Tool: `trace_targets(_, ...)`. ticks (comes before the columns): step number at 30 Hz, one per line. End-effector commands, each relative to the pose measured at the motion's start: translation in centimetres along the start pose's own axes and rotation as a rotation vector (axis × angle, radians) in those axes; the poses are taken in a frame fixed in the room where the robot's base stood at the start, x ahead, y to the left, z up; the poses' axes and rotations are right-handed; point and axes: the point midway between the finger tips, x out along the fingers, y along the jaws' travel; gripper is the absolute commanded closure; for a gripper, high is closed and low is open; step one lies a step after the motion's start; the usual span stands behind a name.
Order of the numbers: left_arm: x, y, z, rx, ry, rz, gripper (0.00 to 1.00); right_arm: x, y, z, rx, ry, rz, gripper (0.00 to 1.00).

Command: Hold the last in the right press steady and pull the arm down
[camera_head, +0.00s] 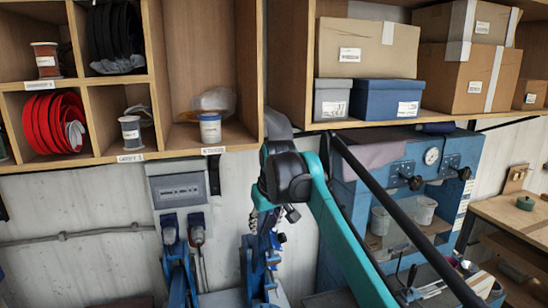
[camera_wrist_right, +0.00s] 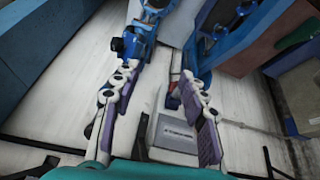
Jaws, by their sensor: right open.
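Two blue presses stand against the wall in the head view, a left press (camera_head: 178,265) and a right press (camera_head: 258,268). Blue press parts (camera_wrist_right: 143,30) also show in the right wrist view; I cannot tell which press they belong to. My teal right arm comes in from the lower right in the head view, with its wrist over the top of the right press. My right gripper (camera_wrist_right: 160,78) is open and empty, its purple-padded fingers spread apart. Its fingers are mostly hidden in the head view. I cannot make out a last or clearly tell the press arm. My left gripper is out of view.
A grey control box (camera_head: 178,190) hangs on the white wall above the left press. Wooden shelves (camera_head: 150,85) with spools and boxes overhang the presses. A large blue machine (camera_head: 345,205) stands to the right, beside a wooden table (camera_head: 505,215).

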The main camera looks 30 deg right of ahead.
Motion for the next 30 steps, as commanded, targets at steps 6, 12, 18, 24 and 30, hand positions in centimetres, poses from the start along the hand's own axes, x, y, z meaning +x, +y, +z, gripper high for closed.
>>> trace_targets(6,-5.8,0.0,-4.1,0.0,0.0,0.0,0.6,-6.4,4.1,-6.4,0.009,-0.032,0.01,0.57)
trace_targets(12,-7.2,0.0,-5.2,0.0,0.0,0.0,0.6,-7.8,6.1,-8.5,0.013,-0.05,0.013,0.57)
trace_targets(18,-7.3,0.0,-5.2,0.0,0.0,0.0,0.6,-5.8,6.5,-8.6,0.013,-0.054,0.013,0.57)
trace_targets(24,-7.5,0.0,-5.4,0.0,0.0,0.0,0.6,-2.4,6.5,-8.3,0.013,-0.053,0.013,0.57)
trace_targets(30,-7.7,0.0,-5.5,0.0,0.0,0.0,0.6,-0.3,6.5,-8.2,0.012,-0.053,0.013,0.57)
